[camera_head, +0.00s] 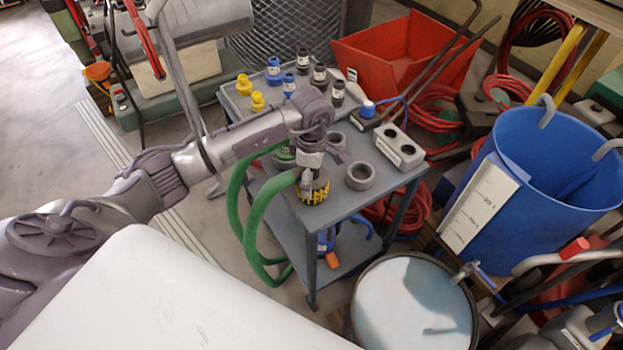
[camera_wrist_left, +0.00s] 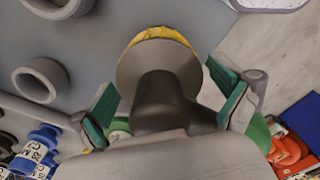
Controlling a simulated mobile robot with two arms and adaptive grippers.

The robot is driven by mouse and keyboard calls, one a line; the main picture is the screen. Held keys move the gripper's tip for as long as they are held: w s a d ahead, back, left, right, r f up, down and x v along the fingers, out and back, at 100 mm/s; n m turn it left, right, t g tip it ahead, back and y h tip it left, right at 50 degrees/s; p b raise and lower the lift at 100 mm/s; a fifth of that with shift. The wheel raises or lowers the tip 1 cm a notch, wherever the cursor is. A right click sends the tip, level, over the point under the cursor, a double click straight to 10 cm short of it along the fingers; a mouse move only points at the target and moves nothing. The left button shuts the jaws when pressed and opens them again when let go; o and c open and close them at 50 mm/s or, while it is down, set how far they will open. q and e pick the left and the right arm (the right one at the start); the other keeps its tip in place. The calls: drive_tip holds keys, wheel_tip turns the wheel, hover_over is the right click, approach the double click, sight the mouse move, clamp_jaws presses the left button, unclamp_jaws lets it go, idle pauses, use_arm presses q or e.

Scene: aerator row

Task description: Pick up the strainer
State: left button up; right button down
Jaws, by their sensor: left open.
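A short round piece with a yellow-and-black band (camera_head: 314,190), which I take to be the strainer, stands at the front edge of the grey cart top (camera_head: 335,215). In the left wrist view the strainer (camera_wrist_left: 160,62) shows a grey round face, a yellow rim and a dark neck pointing toward the camera. My left gripper (camera_head: 308,172) is directly above it. In the left wrist view the green finger pads of the gripper (camera_wrist_left: 168,100) are spread on both sides of the neck, with gaps visible. My right gripper is not in view.
A grey ring (camera_head: 359,176) and a two-hole block (camera_head: 400,148) are right of the strainer. Blue, yellow and dark fittings (camera_head: 273,72) stand at the back of the cart. A green hose (camera_head: 254,215) hangs close by on the left. A blue tub (camera_head: 545,150) is at the right.

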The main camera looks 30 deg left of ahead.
use_arm(q)
drive_tip(key=shift+f, duration=0.45)
drive_tip(key=shift+c, duration=0.2)
drive_tip(key=c, duration=1.3)
drive_tip(key=shift+r, duration=0.1)
drive_tip(key=shift+r, duration=0.4)
drive_tip(key=r, duration=0.2)
drive_tip(key=d+r+b, duration=0.1)
drive_tip(key=shift+d+r, duration=0.1)
drive_tip(key=shift+r, duration=0.3)
drive_tip(key=shift+s+d+r+b, duration=0.15)
drive_tip(key=shift+d+r+b, duration=0.15)
drive_tip(key=shift+d+r, duration=1.1)
drive_tip(key=shift+s+d+r+b, duration=0.25)
drive_tip(key=shift+d+r, duration=0.5)
drive_tip(key=shift+d, duration=1.3)
drive_tip(key=shift+s+d+r+b, duration=0.1)
drive_tip(key=shift+d+r+b, duration=0.25)
drive_tip(key=shift+d+r, duration=1.05)
